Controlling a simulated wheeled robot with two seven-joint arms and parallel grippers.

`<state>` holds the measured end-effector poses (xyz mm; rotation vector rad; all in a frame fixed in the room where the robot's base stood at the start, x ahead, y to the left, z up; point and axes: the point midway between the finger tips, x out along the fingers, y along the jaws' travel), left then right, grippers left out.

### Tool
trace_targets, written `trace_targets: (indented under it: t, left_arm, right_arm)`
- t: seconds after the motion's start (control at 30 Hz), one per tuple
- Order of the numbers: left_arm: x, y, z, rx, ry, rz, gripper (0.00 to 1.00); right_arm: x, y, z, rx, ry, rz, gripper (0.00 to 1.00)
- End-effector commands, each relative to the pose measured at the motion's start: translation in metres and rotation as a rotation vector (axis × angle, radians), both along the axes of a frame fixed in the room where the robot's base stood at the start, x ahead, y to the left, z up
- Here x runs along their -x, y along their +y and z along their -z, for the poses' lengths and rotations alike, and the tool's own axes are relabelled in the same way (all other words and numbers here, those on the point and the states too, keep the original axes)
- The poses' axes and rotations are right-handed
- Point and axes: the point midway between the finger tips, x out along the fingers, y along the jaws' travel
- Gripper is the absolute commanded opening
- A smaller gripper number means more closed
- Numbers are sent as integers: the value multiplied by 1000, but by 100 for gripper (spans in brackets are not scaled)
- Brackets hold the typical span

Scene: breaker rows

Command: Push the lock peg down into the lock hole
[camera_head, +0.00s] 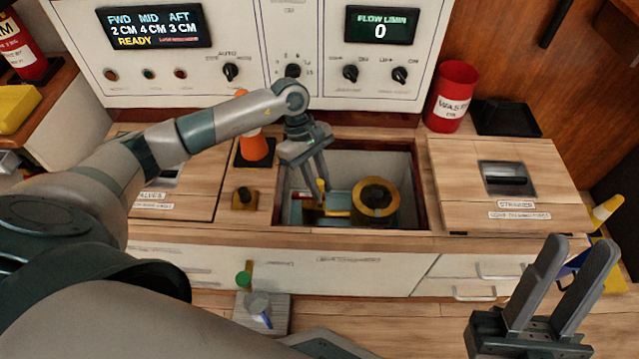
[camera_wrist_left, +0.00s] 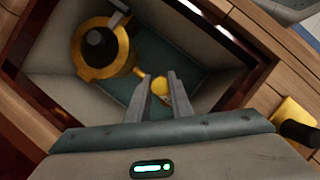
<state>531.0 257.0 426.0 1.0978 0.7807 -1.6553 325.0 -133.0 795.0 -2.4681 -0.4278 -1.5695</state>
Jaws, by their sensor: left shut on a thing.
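My left gripper (camera_head: 318,185) reaches down into an open well in the counter. It is shut on a small yellow peg (camera_wrist_left: 160,85), which I take to be the lock peg. In the head view the peg (camera_head: 321,186) stands roughly upright at the fingertips. Beside it is a round brass-yellow fitting (camera_head: 376,203) with a dark centre, which also shows in the left wrist view (camera_wrist_left: 101,48). I cannot make out the lock hole; the fingers and peg cover that spot. My right gripper (camera_head: 577,268) is open and empty in front of the counter.
The well's dark wooden rim (camera_head: 421,190) and pale walls surround my left gripper closely. A strainer lid (camera_head: 540,190) and red waste bin (camera_head: 452,97) are at right.

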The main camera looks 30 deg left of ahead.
Motion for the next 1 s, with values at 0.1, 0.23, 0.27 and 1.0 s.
trace_targets:
  t: [0.1,0.23,0.27,1.0]
  left_arm:
    - [0,0,0,0,0,0,0]
    - [0,0,0,0,0,0,0]
    - [0,0,0,0,0,0,0]
    - [0,0,1,0,0,0,0]
  right_arm:
    - [0,0,0,-1,0,0,31]
    - [-1,0,1,-4,3,2,31]
    - [-1,1,2,-5,5,2,31]
    - [0,0,6,-1,2,1,31]
